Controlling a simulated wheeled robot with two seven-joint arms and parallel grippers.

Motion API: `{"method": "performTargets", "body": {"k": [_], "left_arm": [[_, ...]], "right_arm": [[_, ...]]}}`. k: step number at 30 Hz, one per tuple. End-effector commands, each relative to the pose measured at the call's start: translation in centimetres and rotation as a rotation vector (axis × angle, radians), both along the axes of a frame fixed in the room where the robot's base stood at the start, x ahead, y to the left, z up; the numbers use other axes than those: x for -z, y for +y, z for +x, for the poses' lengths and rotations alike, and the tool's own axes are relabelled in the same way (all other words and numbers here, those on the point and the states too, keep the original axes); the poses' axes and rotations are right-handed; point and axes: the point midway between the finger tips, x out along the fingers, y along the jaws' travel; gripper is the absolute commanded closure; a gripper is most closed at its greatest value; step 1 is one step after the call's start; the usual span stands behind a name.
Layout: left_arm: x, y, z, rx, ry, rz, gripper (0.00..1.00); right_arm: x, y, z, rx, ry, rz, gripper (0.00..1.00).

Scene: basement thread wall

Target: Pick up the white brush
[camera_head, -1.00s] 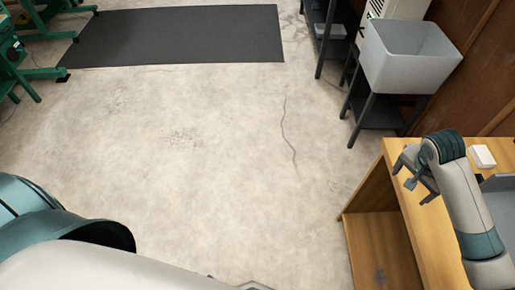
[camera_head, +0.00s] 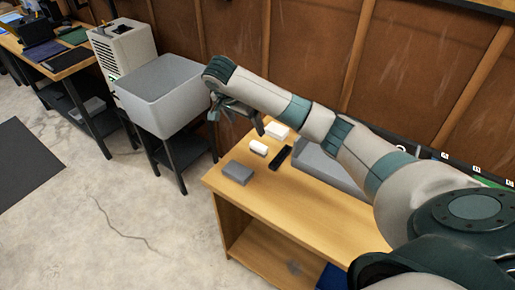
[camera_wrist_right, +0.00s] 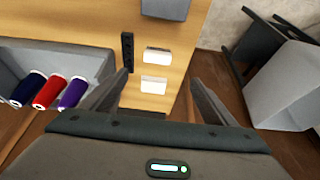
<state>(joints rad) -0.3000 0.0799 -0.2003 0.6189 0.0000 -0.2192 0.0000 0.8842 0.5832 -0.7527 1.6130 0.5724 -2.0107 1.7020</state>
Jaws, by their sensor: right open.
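Two small white things lie on the wooden table near its far left end. One is a small white block (camera_head: 258,147) and the other a larger white block (camera_head: 276,130) behind it. I cannot tell which is the white brush. In the right wrist view, one white block (camera_wrist_right: 157,55) lies just beyond the other white block (camera_wrist_right: 154,85), which shows between my fingers. My right gripper (camera_head: 240,116) is open and empty, above the table's far left edge. It also shows in the right wrist view (camera_wrist_right: 160,82). My left gripper is not in view.
A grey box (camera_head: 237,172) and a black strip (camera_head: 280,158) lie by the white blocks on the table (camera_head: 290,210). A grey tray (camera_wrist_right: 70,62) with several thread spools (camera_wrist_right: 47,92) is beside them. A grey sink (camera_head: 160,95) stands beyond the table; a brown wall (camera_head: 330,50) is behind.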

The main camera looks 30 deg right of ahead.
Motion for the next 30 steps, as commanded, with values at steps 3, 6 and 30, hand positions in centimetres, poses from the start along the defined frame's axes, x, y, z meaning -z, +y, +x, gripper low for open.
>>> {"method": "performTargets", "body": {"k": [3,6,30], "left_arm": [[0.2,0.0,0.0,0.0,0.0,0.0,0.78],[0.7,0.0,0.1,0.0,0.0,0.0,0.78],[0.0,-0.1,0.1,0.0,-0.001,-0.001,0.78]], "right_arm": [[0.3,0.0,0.0,-0.001,0.001,0.001,0.2],[1.1,-0.2,0.1,-0.002,0.002,0.002,0.2],[11.2,-4.3,1.7,-0.001,0.002,0.0,0.2]]}}
